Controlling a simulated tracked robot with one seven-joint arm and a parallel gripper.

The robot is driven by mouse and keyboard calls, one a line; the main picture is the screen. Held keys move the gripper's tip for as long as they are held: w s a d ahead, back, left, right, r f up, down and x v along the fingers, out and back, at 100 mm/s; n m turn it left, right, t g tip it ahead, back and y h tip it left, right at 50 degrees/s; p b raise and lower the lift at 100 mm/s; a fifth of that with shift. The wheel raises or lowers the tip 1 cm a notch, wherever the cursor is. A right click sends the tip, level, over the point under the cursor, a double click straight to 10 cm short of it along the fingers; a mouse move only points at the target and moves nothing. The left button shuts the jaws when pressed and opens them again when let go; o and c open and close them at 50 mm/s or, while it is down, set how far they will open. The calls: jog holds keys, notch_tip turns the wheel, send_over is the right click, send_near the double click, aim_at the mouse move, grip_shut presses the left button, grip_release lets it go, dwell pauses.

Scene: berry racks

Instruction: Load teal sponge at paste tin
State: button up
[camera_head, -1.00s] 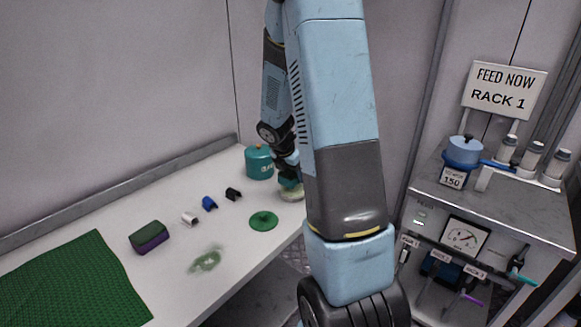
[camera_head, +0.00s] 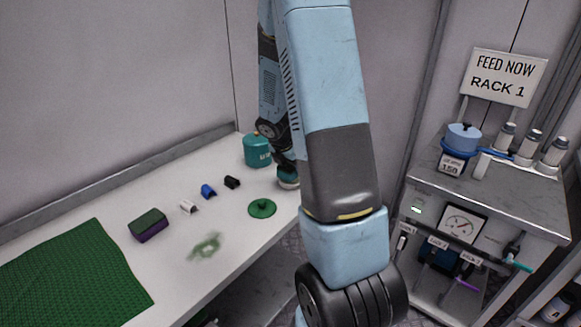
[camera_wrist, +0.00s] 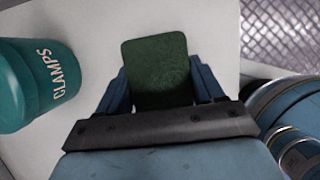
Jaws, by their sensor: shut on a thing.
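My gripper (camera_wrist: 155,95) is shut on a sponge (camera_wrist: 158,65) whose dark green face fills the space between the blue fingers in the wrist view. In the head view my arm hides most of the gripper. A small teal patch with a pale rounded thing (camera_head: 288,184) beneath it shows beside the arm, low over the table's right end. I cannot tell whether that pale thing is the paste tin, or whether the sponge touches it. No open tin shows in the wrist view.
A teal clamps canister (camera_head: 257,150) stands left of the gripper, also in the wrist view (camera_wrist: 28,85). A green knobbed lid (camera_head: 262,208), small clips (camera_head: 208,191), a green-purple sponge (camera_head: 148,225) and a green mat (camera_head: 70,275) lie on the table. A pump cabinet (camera_head: 490,205) stands right.

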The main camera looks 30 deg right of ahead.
jog(key=shift+f, duration=0.5)
dwell(1.6)
jog(key=shift+r, duration=0.1)
jog(key=shift+r, duration=3.45)
